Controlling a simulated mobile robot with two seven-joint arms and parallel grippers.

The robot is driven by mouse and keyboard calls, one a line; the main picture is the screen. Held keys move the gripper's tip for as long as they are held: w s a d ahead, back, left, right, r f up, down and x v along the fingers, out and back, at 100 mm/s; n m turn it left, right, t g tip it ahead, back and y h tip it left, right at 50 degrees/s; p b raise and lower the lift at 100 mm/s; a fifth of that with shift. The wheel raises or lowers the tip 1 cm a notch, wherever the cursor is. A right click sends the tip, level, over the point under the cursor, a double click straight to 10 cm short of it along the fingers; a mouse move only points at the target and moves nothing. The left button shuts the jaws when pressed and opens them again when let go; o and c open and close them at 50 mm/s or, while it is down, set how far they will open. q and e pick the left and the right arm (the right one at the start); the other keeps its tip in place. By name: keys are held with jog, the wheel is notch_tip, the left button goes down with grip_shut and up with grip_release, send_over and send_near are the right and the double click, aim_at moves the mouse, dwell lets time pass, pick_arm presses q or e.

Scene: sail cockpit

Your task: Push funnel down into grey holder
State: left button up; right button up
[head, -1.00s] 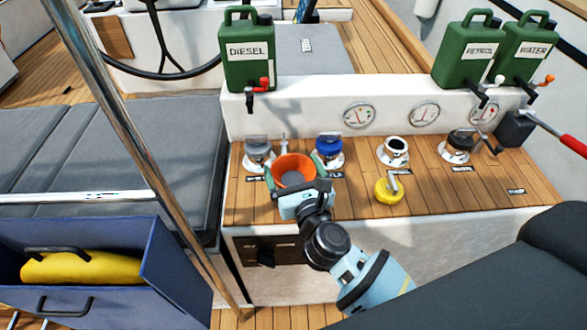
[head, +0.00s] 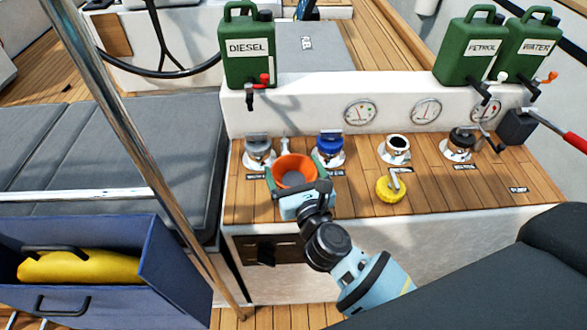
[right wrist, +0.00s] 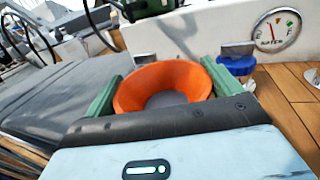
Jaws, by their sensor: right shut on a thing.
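My right gripper (head: 295,186) is shut on the orange funnel (head: 296,170), with one green finger on each side of it. The funnel is upright over the wooden counter, in front of and between the grey-capped and blue-capped fittings. In the right wrist view the funnel (right wrist: 165,85) shows its wide mouth between the green fingers. Its lower end is hidden, so I cannot tell whether it touches anything below. A dark grey box (head: 517,127) at the counter's right end may be the grey holder; the pictures do not make this certain. My left gripper is not in view.
On the wooden counter (head: 440,192) stand a grey-capped fitting (head: 257,152), a blue-capped one (head: 330,148), an open one (head: 396,149) and a black-capped one (head: 460,144). A yellow cap (head: 391,189) lies in front. A steel pole (head: 150,150) slants at left.

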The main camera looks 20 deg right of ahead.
jog(key=shift+f, duration=0.1)
jog(key=o, duration=1)
jog(key=shift+s, duration=0.1)
jog(key=shift+s+a, duration=0.15)
jog(key=shift+s, duration=5.3)
